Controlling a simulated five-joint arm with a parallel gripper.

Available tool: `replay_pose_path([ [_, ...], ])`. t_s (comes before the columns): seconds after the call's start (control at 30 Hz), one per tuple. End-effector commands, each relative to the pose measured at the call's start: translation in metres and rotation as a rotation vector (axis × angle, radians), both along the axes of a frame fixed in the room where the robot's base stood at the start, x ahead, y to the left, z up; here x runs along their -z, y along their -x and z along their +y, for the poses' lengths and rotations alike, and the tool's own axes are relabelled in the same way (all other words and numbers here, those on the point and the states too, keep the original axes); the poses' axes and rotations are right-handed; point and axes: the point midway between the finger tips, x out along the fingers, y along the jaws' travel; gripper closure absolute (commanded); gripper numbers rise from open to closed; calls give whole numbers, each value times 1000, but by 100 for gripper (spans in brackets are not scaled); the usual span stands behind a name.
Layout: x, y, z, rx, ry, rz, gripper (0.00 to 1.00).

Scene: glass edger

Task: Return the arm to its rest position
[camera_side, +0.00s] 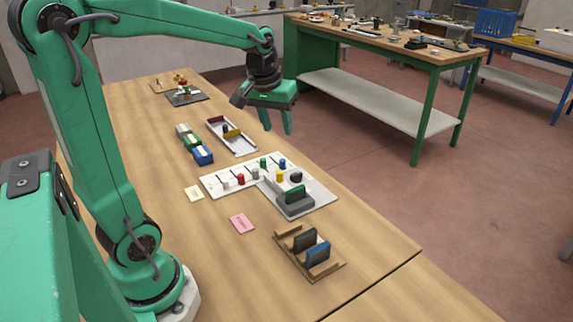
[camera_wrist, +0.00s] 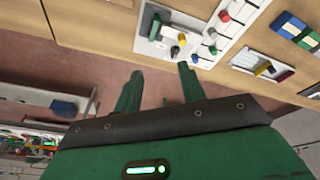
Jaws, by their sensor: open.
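My gripper (camera_side: 277,122) is green and hangs in the air near the right edge of the wooden workbench (camera_side: 130,115) in the side view. Its two fingers point down, apart, with nothing between them. In the wrist view my gripper (camera_wrist: 158,88) also shows empty, its fingers spread, with floor behind them. My green arm reaches out from its base at the lower left of the side view, extended across the bench. Nothing touches the fingers.
Below stand a white board with coloured pegs (camera_side: 219,184), a grey fixture (camera_side: 294,204), a wooden rack (camera_side: 329,271) with dark and blue plates, a white tray (camera_side: 245,150) and coloured blocks (camera_side: 203,155). A green-legged table (camera_side: 365,103) stands behind, across open floor.

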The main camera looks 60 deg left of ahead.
Motion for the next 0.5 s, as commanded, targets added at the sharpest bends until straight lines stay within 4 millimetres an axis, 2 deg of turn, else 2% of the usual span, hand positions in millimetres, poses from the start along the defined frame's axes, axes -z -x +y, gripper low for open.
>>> replay_pose_path([
  [0.03, -5, 8, -10, 34, -9, -15, 60],
  [0.23, -13, 40, -43, 159, -38, -62, 60],
  [0.5, -13, 84, -78, 323, -77, -127, 60],
])
